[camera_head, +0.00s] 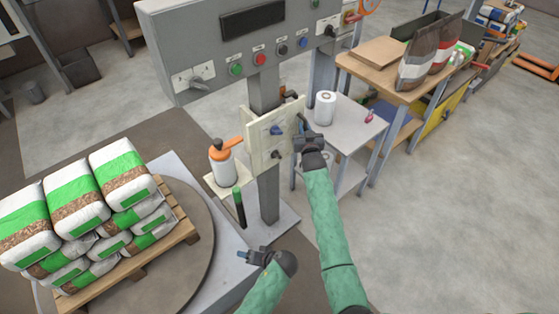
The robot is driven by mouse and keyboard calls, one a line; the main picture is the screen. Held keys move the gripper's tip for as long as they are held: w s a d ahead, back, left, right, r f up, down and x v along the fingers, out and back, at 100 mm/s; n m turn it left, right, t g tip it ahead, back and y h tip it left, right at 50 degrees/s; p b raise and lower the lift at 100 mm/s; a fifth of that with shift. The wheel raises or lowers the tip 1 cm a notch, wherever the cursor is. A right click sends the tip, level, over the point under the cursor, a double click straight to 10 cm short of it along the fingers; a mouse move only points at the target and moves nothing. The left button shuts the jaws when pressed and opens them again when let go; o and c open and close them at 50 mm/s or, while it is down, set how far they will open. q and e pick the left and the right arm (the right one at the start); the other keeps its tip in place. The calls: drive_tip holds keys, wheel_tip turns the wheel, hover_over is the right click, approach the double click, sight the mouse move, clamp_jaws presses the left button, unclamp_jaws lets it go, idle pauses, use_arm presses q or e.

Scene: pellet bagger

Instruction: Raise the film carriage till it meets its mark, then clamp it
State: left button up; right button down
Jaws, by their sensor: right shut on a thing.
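The film carriage is a cream box (256,152) on the grey upright column (268,195), below the control panel. Its front carries a blue knob (277,129) and a dark knob lower down. My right gripper (303,134) is at the carriage's right side, shut on what looks like its dark handle; the fingers are partly hidden. A white roll with an orange top (222,162) stands on a small shelf at the carriage's left. My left gripper (247,256) is low in front of the column, apart from the carriage; its jaw gap is too small to judge. I cannot make out the mark.
The grey control panel (215,55) with coloured buttons is above. Stacked bags (125,172) on a pallet sit on the turntable (190,270) at left. A side table (360,125) with a white roll (325,108) is right of the column. Open floor lies at right.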

use_arm(q)
drive_tip(key=w+d+r+m+t+y, duration=0.1)
drive_tip(key=w+d+r+t, duration=0.15)
drive_tip(key=w, duration=0.35)
drive_tip(key=w+d+r+t+y, duration=0.2)
drive_tip(key=w+d+t, duration=0.2)
drive_tip(key=w, duration=0.1)
drive_tip(key=m+t+h, duration=0.3)
drive_tip(key=t, duration=0.5)
approach(277, 156)
drive_tip(key=w+a, duration=0.2)
drive_tip(key=w, duration=0.6)
drive_tip(key=shift+w+a+r, duration=0.2)
drive_tip(key=shift+w+r, duration=0.1)
drive_tip(key=shift+r, duration=0.15)
drive_tip(key=c, duration=1)
drive_tip(key=shift+g, duration=0.25)
